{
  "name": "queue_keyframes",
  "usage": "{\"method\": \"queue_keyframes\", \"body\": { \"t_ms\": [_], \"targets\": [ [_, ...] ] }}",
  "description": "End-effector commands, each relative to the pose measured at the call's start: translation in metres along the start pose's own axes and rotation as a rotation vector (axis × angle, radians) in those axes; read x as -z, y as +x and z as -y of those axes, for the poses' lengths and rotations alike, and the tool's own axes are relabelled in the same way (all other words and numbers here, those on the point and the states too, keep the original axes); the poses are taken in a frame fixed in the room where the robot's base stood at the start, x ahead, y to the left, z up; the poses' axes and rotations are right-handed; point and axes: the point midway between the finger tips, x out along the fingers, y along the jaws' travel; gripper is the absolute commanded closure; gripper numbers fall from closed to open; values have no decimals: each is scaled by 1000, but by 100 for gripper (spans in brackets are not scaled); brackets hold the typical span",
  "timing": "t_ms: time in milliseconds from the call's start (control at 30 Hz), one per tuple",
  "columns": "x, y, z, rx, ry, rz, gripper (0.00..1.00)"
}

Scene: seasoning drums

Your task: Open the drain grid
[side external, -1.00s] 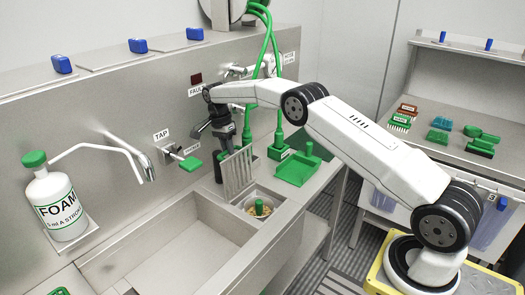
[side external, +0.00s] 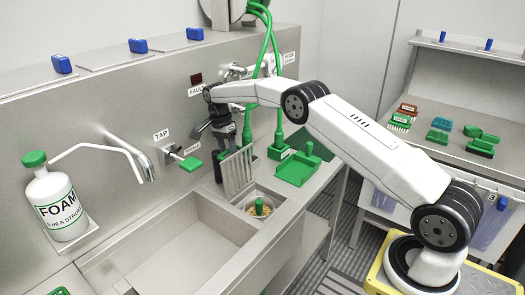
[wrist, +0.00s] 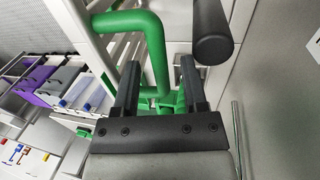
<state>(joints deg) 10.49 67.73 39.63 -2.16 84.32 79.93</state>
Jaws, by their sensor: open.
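The drain grid (side external: 238,173) is a grey slatted plate. It stands raised, nearly upright, at the back edge of the square drain opening (side external: 279,202) in the side view. In the opening sits a basket with a green knob (side external: 259,207) and tan bits around it. My gripper (side external: 220,166) is dark and hangs just behind and left of the grid, its fingertips partly hidden. I cannot tell if it touches the grid. In the wrist view my gripper (wrist: 158,75) has its two fingers apart.
A green dustpan-like tray (side external: 297,168) and green hoses (side external: 275,70) are right of the drain. The open sink basin (side external: 180,245) lies to the left. A tap with a green lever (side external: 190,163) and a foam bottle (side external: 60,210) are along the wall.

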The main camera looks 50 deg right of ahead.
Motion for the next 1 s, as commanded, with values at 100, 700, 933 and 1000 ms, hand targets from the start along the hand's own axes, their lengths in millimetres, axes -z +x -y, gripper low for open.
{"method": "queue_keyframes", "body": {
  "t_ms": [100, 700, 933, 1000],
  "targets": [
    [0, -1, -2, 8, 0, 0, 45],
    [0, -3, -16, 103, 1, 1, 45],
    [0, -3, -27, 130, 1, 1, 45],
    [0, -3, -32, 130, 0, 1, 45]
  ]
}}
